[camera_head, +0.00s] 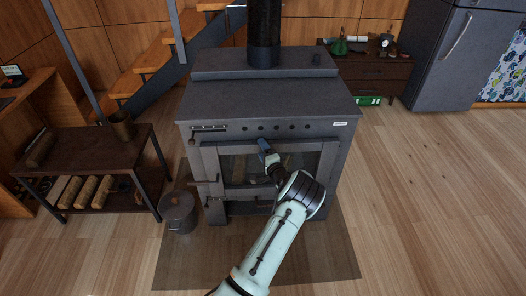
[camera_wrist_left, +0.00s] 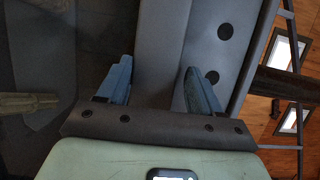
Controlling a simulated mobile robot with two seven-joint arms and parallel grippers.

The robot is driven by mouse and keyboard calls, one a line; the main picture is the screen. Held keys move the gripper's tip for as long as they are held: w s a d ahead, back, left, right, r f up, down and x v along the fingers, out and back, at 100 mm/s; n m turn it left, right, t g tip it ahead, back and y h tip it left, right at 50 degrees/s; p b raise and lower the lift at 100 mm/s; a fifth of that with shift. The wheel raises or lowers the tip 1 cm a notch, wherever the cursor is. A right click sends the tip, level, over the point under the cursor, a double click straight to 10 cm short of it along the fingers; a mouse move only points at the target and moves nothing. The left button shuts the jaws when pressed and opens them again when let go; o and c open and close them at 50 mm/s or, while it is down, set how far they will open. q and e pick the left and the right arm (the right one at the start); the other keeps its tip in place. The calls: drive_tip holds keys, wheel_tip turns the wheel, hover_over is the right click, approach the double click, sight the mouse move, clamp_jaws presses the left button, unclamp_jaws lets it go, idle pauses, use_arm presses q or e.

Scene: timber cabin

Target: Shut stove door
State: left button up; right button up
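The dark grey stove (camera_head: 265,97) stands in the middle of the head view. Its door (camera_head: 210,165) has a glass window with logs behind it and a handle (camera_head: 203,182) on the left side. The door looks nearly flush with the stove front; I cannot tell whether it is fully shut. My left gripper (camera_head: 266,152) is in front of the upper window and hides part of it. In the left wrist view its two blue fingers (camera_wrist_left: 158,85) are spread, with only the grey stove front (camera_wrist_left: 160,40) beyond. I cannot tell whether they touch it. My right gripper is not in view.
A lidded metal pot (camera_head: 178,212) stands on the floor left of the stove. A low table (camera_head: 85,150) with logs on its lower shelf is further left. A fridge (camera_head: 455,55) and a wooden cabinet (camera_head: 370,75) stand back right. The floor on the right (camera_head: 430,190) is clear.

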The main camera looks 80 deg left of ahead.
use_arm(q)
drive_tip(key=shift+a+r, duration=0.15)
drive_tip(key=shift+a, duration=0.05)
drive_tip(key=p+v, duration=0.2)
drive_tip(key=v, duration=1.1)
drive_tip(key=shift+d+p, duration=0.3)
drive_tip(key=shift+d, duration=0.1)
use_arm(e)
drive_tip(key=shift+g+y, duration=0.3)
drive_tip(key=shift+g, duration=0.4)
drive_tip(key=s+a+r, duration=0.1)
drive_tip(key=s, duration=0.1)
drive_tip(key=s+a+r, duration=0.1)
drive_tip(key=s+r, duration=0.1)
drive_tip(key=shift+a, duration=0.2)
